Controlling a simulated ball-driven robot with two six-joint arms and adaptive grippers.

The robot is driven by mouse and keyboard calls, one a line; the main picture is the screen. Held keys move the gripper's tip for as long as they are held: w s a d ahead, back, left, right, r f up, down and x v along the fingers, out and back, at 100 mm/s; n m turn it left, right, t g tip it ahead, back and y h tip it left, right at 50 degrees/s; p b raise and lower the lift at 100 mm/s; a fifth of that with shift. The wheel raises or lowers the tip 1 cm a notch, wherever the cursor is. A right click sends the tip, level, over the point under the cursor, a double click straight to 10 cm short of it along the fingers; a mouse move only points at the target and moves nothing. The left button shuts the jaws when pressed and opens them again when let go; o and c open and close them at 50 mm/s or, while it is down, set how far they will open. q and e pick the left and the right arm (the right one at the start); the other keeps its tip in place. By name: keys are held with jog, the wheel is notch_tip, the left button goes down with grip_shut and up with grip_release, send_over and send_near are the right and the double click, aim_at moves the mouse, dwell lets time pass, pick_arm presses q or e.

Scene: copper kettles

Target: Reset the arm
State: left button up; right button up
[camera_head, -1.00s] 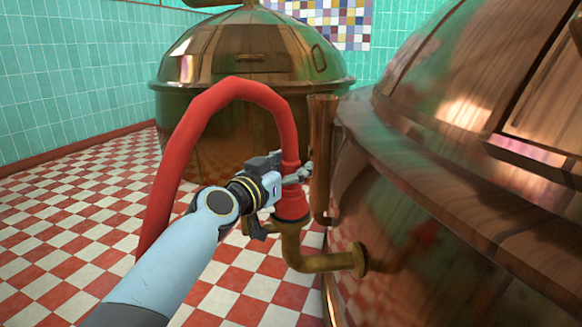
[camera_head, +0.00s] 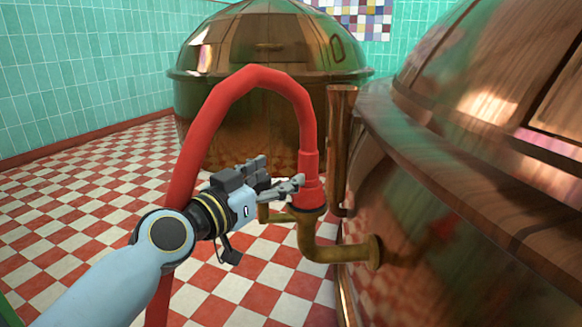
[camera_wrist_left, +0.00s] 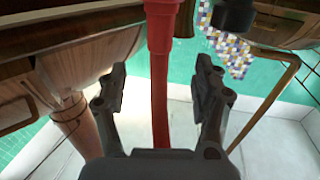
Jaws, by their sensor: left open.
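My left gripper (camera_head: 285,190) reaches in from the left in the head view and is open, just left of the red hose's lower end. The red hose (camera_head: 262,78) arches up and down onto a brass elbow pipe (camera_head: 318,252) on the near kettle. In the left wrist view the open fingers (camera_wrist_left: 158,95) stand on either side of the red hose (camera_wrist_left: 160,75), with gaps on both sides. My right gripper is not in view.
The near copper kettle (camera_head: 480,200) fills the right side, with a copper pipe (camera_head: 340,140) beside it. Another copper kettle (camera_head: 268,55) stands behind. The checkered floor (camera_head: 80,210) at the left is clear.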

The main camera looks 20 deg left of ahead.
pick_arm(q)
jog(key=shift+s+a, duration=0.15)
jog(key=shift+s, duration=0.35)
jog(key=s+f+g+y, duration=0.1)
jog(key=s+f+g, duration=0.4)
jog(key=s+f, duration=0.7)
jog(key=s+f+g+y, duration=0.1)
jog(key=s+f+g, duration=0.4)
jog(key=s+f, duration=0.7)
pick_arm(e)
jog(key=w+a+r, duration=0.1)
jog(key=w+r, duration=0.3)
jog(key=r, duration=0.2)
pick_arm(q)
jog(key=s+a+f+n+g+y+p, duration=0.1)
jog(key=s+a+f+g+y+p, duration=0.25)
jog(key=s+f, duration=0.5)
jog(key=s+a+f+n+g+p, duration=0.1)
jog(key=s+a+f+g+p, duration=0.35)
jog(key=s, duration=0.65)
jog(key=s+f+t+p, duration=0.1)
jog(key=s+p, duration=0.7)
jog(key=s, duration=0.2)
jog(key=shift+s+a, duration=0.35)
jog(key=shift+a, duration=0.05)
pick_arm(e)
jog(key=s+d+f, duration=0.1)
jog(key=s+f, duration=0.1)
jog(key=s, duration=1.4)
